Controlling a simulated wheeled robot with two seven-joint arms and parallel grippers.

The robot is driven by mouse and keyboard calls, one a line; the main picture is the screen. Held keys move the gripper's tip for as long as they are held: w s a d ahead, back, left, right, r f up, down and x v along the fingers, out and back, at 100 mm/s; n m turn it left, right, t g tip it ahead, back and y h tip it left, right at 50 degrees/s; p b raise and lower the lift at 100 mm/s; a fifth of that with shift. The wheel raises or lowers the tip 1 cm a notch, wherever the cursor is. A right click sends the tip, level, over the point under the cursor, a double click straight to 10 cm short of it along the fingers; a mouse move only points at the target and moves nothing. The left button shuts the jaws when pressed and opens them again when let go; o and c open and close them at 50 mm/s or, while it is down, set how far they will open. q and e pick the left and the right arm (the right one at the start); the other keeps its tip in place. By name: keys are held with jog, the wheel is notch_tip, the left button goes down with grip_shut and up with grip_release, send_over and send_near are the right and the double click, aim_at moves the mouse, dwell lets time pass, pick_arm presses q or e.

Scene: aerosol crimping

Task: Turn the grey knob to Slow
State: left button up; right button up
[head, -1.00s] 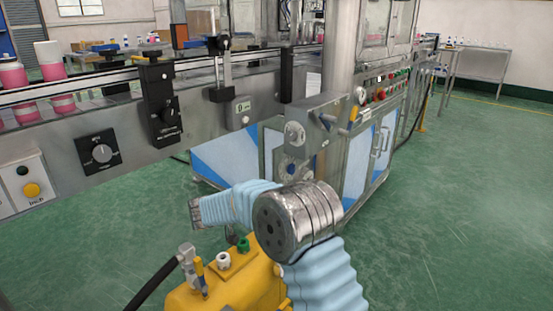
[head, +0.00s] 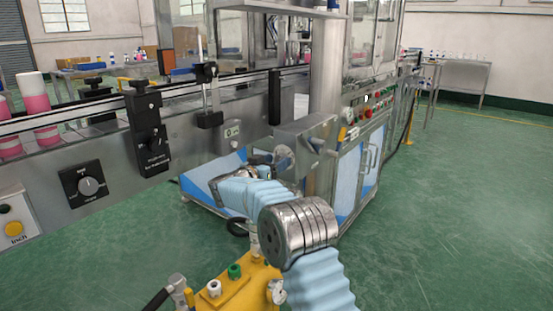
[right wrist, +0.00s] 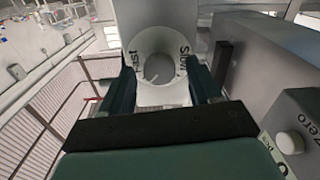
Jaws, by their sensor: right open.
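In the right wrist view the grey knob (right wrist: 158,68) sits in a pale round dial marked Fast on the left and Slow on the right. My right gripper (right wrist: 161,80) is open, its two dark fingers on either side of the knob. I cannot tell whether they touch it, or clearly which mark the knob points to. In the head view my right gripper (head: 262,163) is beside the grey housing on the machine's front, partly hidden by my sleeved forearm. A round grey part (head: 284,158) shows there. My left gripper is not in view.
A box marked Zero with a white button (right wrist: 290,142) is close at the right of the wrist view. A black dial panel (head: 83,185) and the conveyor rail (head: 190,140) are at left. A yellow block with fittings (head: 235,285) stands low in front. Open floor lies right.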

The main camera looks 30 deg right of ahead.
jog(key=shift+w+d, duration=0.15)
jog(key=shift+d, duration=0.25)
jog(key=shift+c, duration=0.4)
jog(key=c, duration=1)
jog(key=shift+o, duration=0.2)
jog(key=n+b, duration=0.4)
jog(key=n, duration=0.5)
jog(key=shift+n+b, duration=0.3)
jog(key=shift+b, duration=0.05)
jog(key=n, duration=0.2)
jog(key=shift+n, duration=0.4)
jog(key=n+p, duration=0.2)
jog(key=n, duration=0.3)
jog(key=shift+n, duration=0.4)
